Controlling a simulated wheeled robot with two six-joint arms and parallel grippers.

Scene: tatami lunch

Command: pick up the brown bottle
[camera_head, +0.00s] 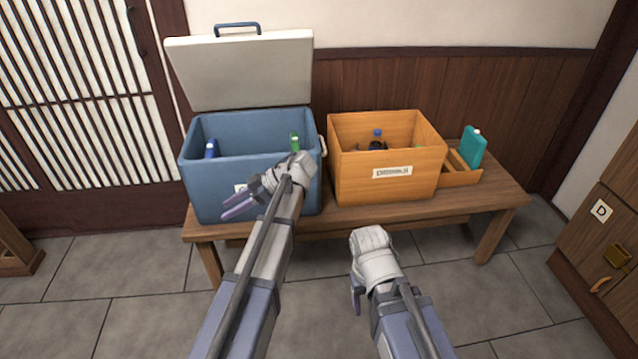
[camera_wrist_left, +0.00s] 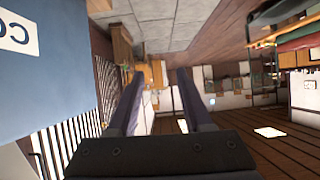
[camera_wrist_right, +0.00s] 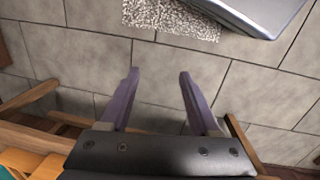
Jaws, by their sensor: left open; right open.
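A dark bottle with a blue cap (camera_head: 377,134) stands in the orange crate (camera_head: 350,180) in the head view. Only its top shows above the crate's front wall, and its brown colour is hard to confirm. My left gripper (camera_head: 226,207) is open and empty, in front of the blue cooler and left of the crate. Its spread fingers show in the left wrist view (camera_wrist_left: 160,72). My right gripper (camera_head: 356,300) is low in front of the bench, below the crate. Its fingers are spread and empty over the floor in the right wrist view (camera_wrist_right: 159,73).
The blue cooler (camera_head: 200,185) has its lid (camera_head: 240,70) up and holds a blue bottle (camera_head: 211,149) and a green bottle (camera_head: 294,142). All sit on a wooden bench (camera_head: 480,205). A cabinet (camera_head: 595,240) stands at right.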

